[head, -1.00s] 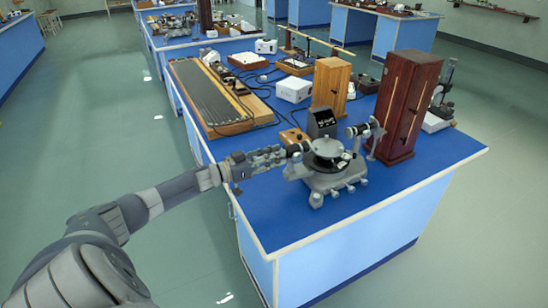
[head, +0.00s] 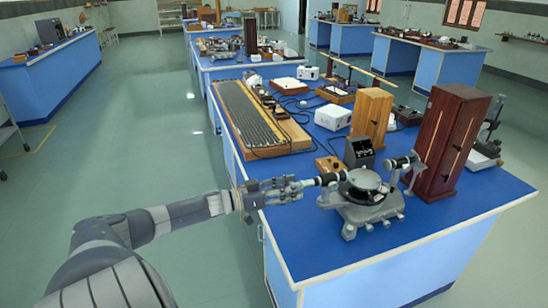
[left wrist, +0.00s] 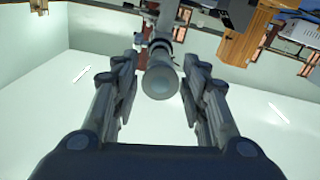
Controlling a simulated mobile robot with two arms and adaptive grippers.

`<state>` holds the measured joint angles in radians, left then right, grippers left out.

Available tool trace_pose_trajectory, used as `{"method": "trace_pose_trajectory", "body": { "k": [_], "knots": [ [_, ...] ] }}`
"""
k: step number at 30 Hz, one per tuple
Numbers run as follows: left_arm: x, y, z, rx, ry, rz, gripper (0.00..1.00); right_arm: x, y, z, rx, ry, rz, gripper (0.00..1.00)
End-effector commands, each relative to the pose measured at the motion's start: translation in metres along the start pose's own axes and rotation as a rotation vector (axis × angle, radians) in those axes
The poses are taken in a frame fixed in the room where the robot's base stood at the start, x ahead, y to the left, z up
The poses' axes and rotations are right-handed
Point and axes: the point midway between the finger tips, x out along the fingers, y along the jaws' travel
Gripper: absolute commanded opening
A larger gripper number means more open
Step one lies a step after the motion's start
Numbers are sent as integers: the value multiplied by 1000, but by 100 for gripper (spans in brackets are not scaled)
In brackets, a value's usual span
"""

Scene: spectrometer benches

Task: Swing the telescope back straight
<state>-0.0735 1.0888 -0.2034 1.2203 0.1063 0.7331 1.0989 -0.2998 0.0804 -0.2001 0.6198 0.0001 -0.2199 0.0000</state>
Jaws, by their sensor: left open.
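The spectrometer (head: 372,214) stands on the near part of the blue bench, a grey cast base with a round table on top. The tube looks roughly in line with the collimator (head: 402,162) on the right side. My left gripper is open. In the left wrist view, the round end of the telescope (left wrist: 160,82) lies between the two fingers (left wrist: 158,85), with a gap visible on each side. My right gripper is not in view.
A dark wooden cabinet (head: 447,145) stands close to the right of the spectrometer. A lighter wooden box (head: 371,117), a small black box (head: 359,152) and a white box (head: 332,117) stand behind it. The bench front is clear.

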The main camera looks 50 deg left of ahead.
Motion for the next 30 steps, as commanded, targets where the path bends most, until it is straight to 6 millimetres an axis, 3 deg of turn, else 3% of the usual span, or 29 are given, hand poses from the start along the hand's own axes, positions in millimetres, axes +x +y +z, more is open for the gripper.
{"method": "trace_pose_trajectory", "body": {
  "k": [6, 12, 30],
  "knots": [
    [-30, 0, 1, 0, -4, 1, 41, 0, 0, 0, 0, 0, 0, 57],
    [-47, 0, 0, 0, -2, 0, 41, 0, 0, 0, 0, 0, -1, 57],
    [-53, 0, -1, 1, 1, 0, 41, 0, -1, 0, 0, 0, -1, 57]
  ]
}}
